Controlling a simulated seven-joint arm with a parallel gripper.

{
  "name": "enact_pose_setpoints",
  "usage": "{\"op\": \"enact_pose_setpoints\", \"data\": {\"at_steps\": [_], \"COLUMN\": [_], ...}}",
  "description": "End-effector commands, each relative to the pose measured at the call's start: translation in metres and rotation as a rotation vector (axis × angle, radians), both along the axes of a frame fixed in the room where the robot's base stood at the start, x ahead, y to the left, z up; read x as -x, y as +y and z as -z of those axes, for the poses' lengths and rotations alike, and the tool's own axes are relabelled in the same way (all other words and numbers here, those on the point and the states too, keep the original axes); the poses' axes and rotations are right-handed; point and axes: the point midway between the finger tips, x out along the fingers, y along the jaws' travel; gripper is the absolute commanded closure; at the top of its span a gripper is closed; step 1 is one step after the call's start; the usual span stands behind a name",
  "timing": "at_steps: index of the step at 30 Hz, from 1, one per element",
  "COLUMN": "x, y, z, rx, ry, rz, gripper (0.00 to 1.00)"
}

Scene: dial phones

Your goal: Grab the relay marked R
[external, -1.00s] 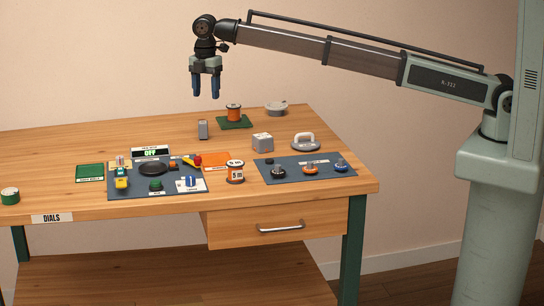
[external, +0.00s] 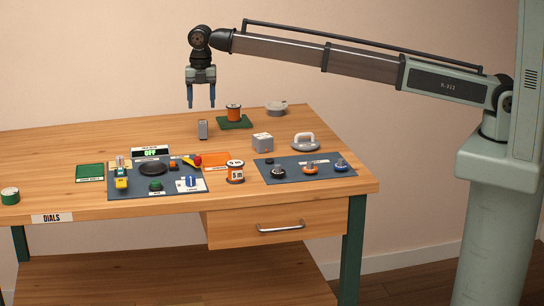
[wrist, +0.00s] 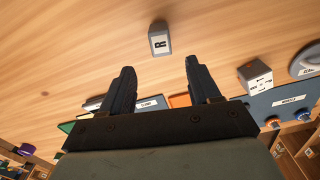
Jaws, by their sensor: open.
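The relay marked R (wrist: 160,42) is a small grey block with a black R on a white label. It stands upright on the table in the external view (external: 203,129). In the wrist view it lies just beyond the gap between my fingertips. My gripper (external: 201,106) is open and empty, with its fingers pointing down, above the table near the relay. The wrist view shows both dark fingers spread apart (wrist: 158,65). Neither finger touches the relay.
A dark panel with controls (external: 120,189) lies in front. The table around the relay is clear.

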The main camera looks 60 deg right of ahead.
Motion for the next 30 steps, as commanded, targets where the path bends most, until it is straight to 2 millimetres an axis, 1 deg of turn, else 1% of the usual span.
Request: {"op": "enact_pose_setpoints", "data": {"at_steps": [1, 6, 9, 16, 22, 25, 27, 30], "x": [0.001, 0.000, 0.000, -0.001, -0.004, -0.003, -0.004, -0.004], "y": [-0.001, -0.001, -0.001, -0.003, -0.010, -0.009, -0.009, -0.009], "z": [0.011, 0.038, 0.047, 0.058, 0.082, 0.095, 0.100, 0.102], "rx": [0.000, 0.001, 0.001, 0.001, 0.001, 0.001, 0.001, 0.000], "ry": [0.002, 0.002, 0.001, 0.001, 0.001, 0.002, 0.001, 0.000], "rz": [0.001, 0.001, 0.001, 0.002, 0.002, 0.001, 0.001, 0.001], "gripper": [0.38, 0.38, 0.38, 0.38, 0.38, 0.38, 0.38, 0.38]}}
